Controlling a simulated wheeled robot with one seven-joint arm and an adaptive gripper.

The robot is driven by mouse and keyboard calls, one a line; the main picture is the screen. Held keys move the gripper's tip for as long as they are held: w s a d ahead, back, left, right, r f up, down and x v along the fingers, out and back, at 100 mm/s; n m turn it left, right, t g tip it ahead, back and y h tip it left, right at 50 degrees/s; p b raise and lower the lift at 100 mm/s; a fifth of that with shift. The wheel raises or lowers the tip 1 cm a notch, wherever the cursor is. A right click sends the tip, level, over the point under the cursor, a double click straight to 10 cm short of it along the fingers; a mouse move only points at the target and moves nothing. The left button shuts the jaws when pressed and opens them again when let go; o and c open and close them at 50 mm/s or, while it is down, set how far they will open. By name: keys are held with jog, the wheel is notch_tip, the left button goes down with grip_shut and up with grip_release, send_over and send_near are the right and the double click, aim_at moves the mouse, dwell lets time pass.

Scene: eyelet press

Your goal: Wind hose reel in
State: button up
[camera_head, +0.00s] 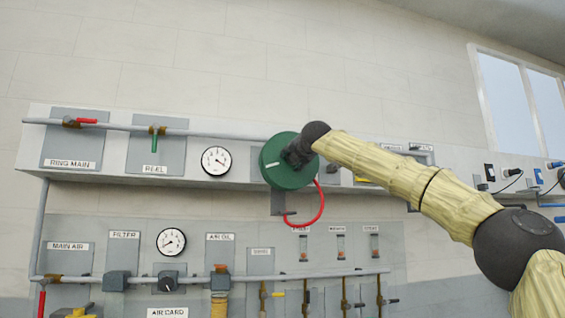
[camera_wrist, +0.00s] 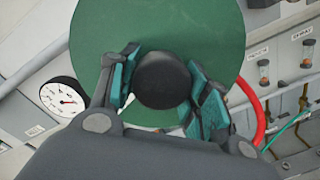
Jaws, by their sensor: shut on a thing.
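The hose reel is a green disc (camera_head: 287,172) on the wall panel, with a red hose (camera_head: 318,212) hanging in a loop at its lower right. In the wrist view the green disc (camera_wrist: 200,32) fills the upper middle. A round black knob (camera_wrist: 162,80) stands out from its face. My gripper (camera_wrist: 163,88) is shut on this knob, with a teal-padded finger on each side. In the head view my gripper (camera_head: 299,152) covers the upper right of the disc, and the knob is hidden there. The hose's red curve also shows in the wrist view (camera_wrist: 255,112).
A white dial gauge (camera_head: 216,161) sits left of the reel. Valves with red (camera_head: 86,121) and green (camera_head: 154,140) handles are on the pipe at upper left. Below are a lower pipe (camera_head: 190,276), another gauge (camera_head: 171,242) and several small valves. The wall above is bare.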

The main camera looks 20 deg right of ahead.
jog(key=shift+s+d+r, duration=0.1)
jog(key=shift+d+r, duration=0.05)
jog(key=o, duration=1.2)
jog(key=shift+o, duration=1.3)
jog(key=shift+d, duration=0.1)
jog(key=shift+a, duration=0.2)
jog(key=s+a, duration=0.1)
jog(key=s, duration=1)
jog(key=shift+s+a+f, duration=0.2)
jog(key=shift+s+a, duration=0.1)
jog(key=shift+a, duration=0.05)
